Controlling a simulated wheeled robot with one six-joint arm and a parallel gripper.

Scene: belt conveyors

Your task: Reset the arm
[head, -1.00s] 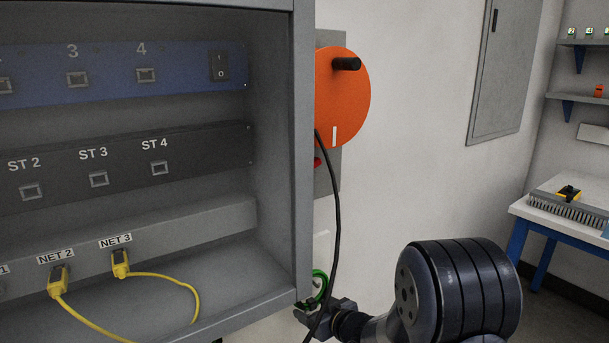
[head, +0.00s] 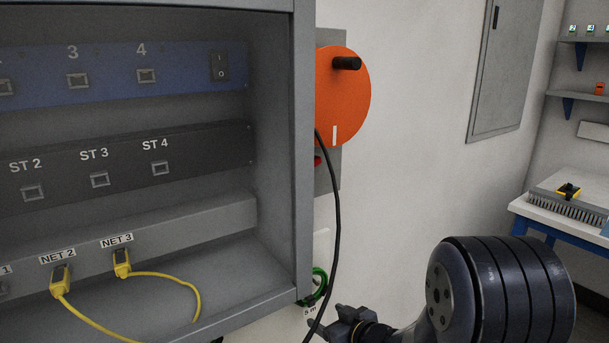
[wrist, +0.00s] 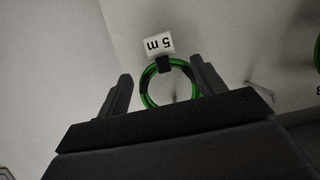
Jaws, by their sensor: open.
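My gripper (wrist: 160,88) is open in the wrist view, its two dark fingers standing apart. A green coiled cable (wrist: 146,92) with a white "5 m" tag (wrist: 158,47) shows between and beyond the fingers. I cannot tell how far it is from them. In the head view my gripper (head: 325,325) is at the bottom centre, below the right edge of the grey cabinet (head: 303,150), close to the green coil (head: 319,284). My dark arm joint fills the lower right.
An orange disc with a black handle (head: 340,100) is on the wall beside the cabinet. A black cable (head: 337,220) hangs down near my gripper. Yellow cables plug into NET 2 (head: 60,280) and NET 3 (head: 122,263). A workbench (head: 540,222) stands at the right.

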